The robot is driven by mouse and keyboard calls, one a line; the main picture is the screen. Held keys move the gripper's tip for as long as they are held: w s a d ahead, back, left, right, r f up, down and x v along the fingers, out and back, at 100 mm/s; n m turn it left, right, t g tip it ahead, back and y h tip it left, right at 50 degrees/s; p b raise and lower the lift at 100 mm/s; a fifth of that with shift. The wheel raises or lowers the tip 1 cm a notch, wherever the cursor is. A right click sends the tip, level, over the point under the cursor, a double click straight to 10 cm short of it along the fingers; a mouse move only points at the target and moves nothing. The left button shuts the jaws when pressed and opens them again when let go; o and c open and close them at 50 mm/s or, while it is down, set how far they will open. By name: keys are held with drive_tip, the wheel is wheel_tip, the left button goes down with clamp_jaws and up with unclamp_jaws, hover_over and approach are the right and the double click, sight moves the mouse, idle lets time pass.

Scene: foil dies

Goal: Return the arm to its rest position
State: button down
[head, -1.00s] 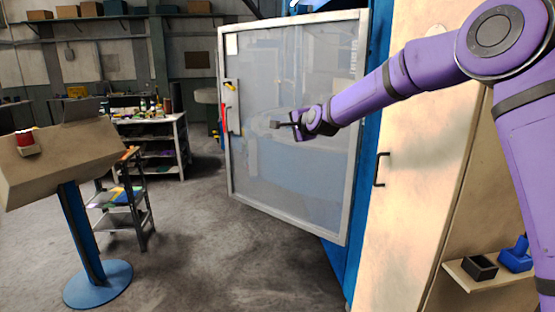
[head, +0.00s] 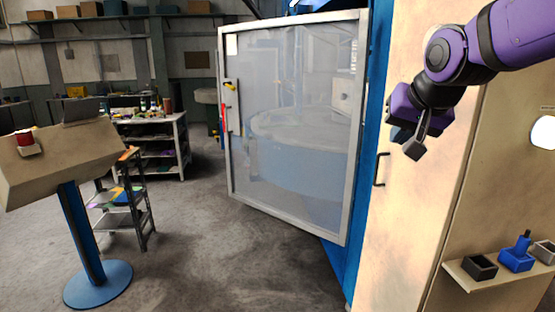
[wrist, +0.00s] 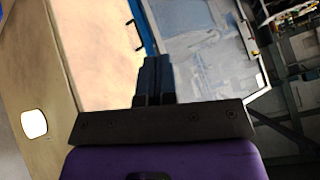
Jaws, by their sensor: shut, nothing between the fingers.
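My purple arm reaches in from the upper right of the head view. My gripper (head: 416,148) is in front of the beige cabinet panel (head: 410,230), pointing down and to the left, with its dark fingers together. In the wrist view the fingers of my gripper (wrist: 156,72) lie side by side, shut and empty. Nothing is held, and the gripper appears apart from the panel and the door.
A framed clear door (head: 290,130) stands open left of the arm. A control pedestal (head: 85,240) stands at left. The floor between is clear.

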drive_tip(key=s+d+f+n+g, duration=0.1)
drive_tip(key=s+d+f, duration=0.2)
drive_tip(key=s, duration=0.7)
drive_tip(key=s+d+f+n+g, duration=0.1)
drive_tip(key=s+d+f+g, duration=0.1)
drive_tip(key=s, duration=0.9)
drive_tip(key=shift+s+d+f+n+h, duration=0.25)
drive_tip(key=shift+d+f+n+h, duration=0.2)
drive_tip(key=shift+d, duration=0.75)
